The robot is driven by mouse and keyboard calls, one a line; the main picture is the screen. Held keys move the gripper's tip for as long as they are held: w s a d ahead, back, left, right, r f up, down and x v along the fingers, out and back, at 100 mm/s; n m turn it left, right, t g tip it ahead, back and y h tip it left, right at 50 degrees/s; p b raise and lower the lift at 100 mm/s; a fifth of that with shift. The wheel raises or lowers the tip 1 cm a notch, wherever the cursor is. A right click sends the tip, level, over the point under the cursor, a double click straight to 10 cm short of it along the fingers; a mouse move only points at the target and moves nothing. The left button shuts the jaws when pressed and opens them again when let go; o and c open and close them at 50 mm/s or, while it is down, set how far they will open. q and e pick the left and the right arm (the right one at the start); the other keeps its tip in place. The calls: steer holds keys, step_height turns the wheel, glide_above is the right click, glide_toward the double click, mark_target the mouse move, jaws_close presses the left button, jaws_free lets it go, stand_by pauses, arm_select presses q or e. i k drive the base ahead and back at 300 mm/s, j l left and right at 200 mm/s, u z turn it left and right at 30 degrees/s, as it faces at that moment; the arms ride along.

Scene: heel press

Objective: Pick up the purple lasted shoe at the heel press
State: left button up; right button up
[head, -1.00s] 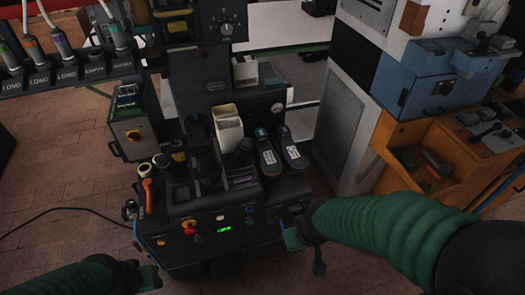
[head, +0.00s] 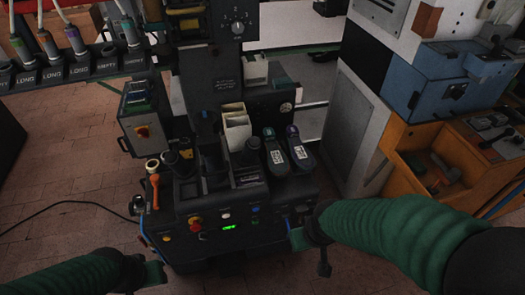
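Two dark lasted shoes lie side by side on the right of the heel press (head: 240,232). The right-hand one shows purple at its upper end and a white label; I take it as the purple lasted shoe (head: 299,153). The other shoe (head: 275,157) shows green at its upper end. My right gripper (head: 303,243) is in front of the press's lower right, below the shoes and apart from them. My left gripper (head: 155,273) is at the lower left, far from the shoes. Both grippers are small and dark, so their opening is unclear.
White card boxes (head: 236,130) stand left of the shoes on the press. An orange-handled tool (head: 154,190) is at its left side. A grey cabinet (head: 345,135) and an orange workbench (head: 405,165) stand to the right. A tool rack (head: 85,72) hangs upper left. Brick floor is open at left.

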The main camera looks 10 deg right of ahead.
mark_target(302, 158)
steer(key=i+l, duration=0.1)
steer(key=l, duration=0.3)
steer(key=i+l+u, duration=0.1)
steer(key=l, duration=0.3)
steer(key=i+l, duration=0.1)
steer(key=l, duration=0.3)
steer(key=i+l+u, duration=0.15)
steer(key=i+l, duration=0.3)
steer(key=i+l+u, duration=0.15)
steer(key=i+l, duration=0.3)
steer(key=l, duration=0.1)
